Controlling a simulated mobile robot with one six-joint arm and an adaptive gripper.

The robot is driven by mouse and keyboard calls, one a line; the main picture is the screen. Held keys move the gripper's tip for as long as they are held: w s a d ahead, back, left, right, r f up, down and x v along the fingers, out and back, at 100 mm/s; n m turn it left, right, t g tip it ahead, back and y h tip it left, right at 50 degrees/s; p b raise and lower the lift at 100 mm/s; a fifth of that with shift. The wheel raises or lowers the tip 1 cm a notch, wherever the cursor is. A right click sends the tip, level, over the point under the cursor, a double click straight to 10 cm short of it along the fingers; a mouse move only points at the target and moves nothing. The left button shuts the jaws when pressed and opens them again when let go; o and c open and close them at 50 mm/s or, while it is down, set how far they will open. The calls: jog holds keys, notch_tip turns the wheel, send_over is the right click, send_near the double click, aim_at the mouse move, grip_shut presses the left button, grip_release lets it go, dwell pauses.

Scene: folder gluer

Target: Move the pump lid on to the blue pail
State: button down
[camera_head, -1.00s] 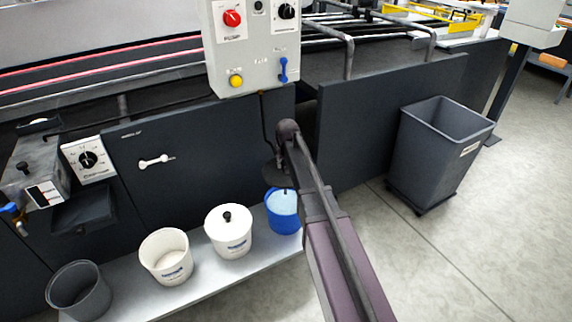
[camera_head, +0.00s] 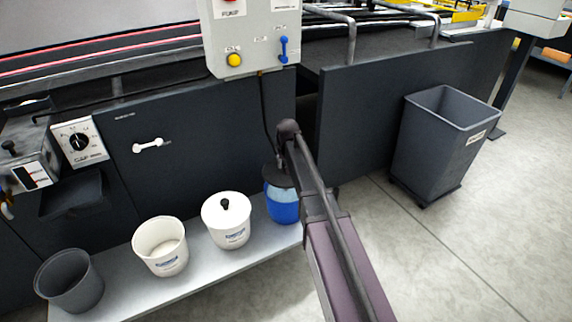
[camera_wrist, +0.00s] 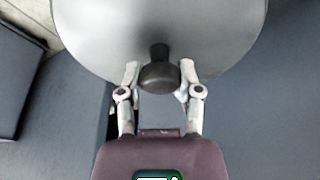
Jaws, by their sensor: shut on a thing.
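The blue pail (camera_head: 284,210) stands at the right end of the low shelf, with a light-blue band showing at its top. The dark pump lid (camera_head: 276,178) is over the pail's upper part in the head view, partly hidden by my arm; I cannot tell whether it touches the rim. In the wrist view the lid (camera_wrist: 205,40) is a large grey disc with a dark knob (camera_wrist: 159,76). My gripper (camera_wrist: 160,80) is shut on that knob, one finger on each side. The wrist view does not show the pail.
Left of the blue pail on the shelf (camera_head: 205,262) stand a white pail with a lid (camera_head: 227,228), an open white pail (camera_head: 160,255) and a grey pail (camera_head: 70,285). The dark machine panel (camera_head: 215,145) rises behind. A grey bin (camera_head: 435,150) stands on the floor at right.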

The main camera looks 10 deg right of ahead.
jog(key=shift+f+b, duration=3.4)
jog(key=shift+f, duration=0.25)
jog(key=shift+c, duration=1)
grip_release()
jog(key=shift+r, duration=0.15)
notch_tip(320, 180, up, 16)
jog(key=p, duration=1.6)
jog(key=shift+a+f+b, duration=0.1)
jog(key=shift+f+b, duration=1.25)
jog(key=shift+f, duration=0.2)
jog(key=shift+f+b, duration=0.3)
jog(key=shift+b, duration=0.05)
